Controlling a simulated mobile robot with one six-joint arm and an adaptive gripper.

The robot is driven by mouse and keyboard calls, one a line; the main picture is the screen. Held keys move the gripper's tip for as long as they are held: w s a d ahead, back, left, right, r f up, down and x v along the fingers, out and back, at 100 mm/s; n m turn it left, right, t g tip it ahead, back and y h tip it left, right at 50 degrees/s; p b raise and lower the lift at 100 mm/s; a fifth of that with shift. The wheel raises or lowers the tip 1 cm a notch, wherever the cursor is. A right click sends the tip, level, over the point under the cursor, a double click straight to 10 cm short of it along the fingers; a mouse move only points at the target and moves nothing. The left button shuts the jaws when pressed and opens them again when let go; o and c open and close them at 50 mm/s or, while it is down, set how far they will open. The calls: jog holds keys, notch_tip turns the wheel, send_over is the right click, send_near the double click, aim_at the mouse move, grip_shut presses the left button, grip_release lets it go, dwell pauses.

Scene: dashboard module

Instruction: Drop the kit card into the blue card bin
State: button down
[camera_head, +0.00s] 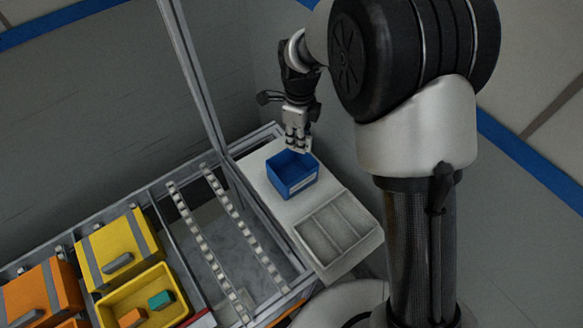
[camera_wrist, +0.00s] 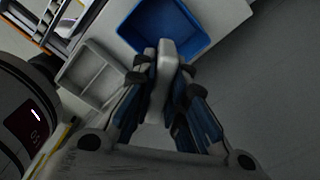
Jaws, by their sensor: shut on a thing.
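The blue card bin (camera_head: 292,174) stands open and upright on a white side shelf in the head view. It also shows at the top of the wrist view (camera_wrist: 205,28), and its visible inside looks empty. My gripper (camera_head: 298,143) is at the bin's far edge in the head view. In the wrist view my gripper (camera_wrist: 160,85) is shut on a pale, flat piece, the kit card (camera_wrist: 166,66), seen nearly edge-on. The card's top end overlaps the bin's near rim in that view. I cannot tell the card's height above the rim.
A grey divided tray (camera_head: 338,227) sits beside the bin on the white shelf (camera_head: 258,168). Roller tracks (camera_head: 215,235) lie left of the shelf. A yellow bin (camera_head: 145,300) holds an orange and a green block. A metal frame post (camera_head: 195,75) rises near the shelf.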

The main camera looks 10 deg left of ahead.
jog(key=shift+f+b, duration=2.25)
jog(key=shift+f, duration=0.7)
jog(key=c, duration=1.5)
grip_release()
jog(key=shift+c, duration=0.2)
jog(key=shift+r, duration=0.1)
notch_tip(320, 180, up, 12)
jog(key=shift+f, duration=0.1)
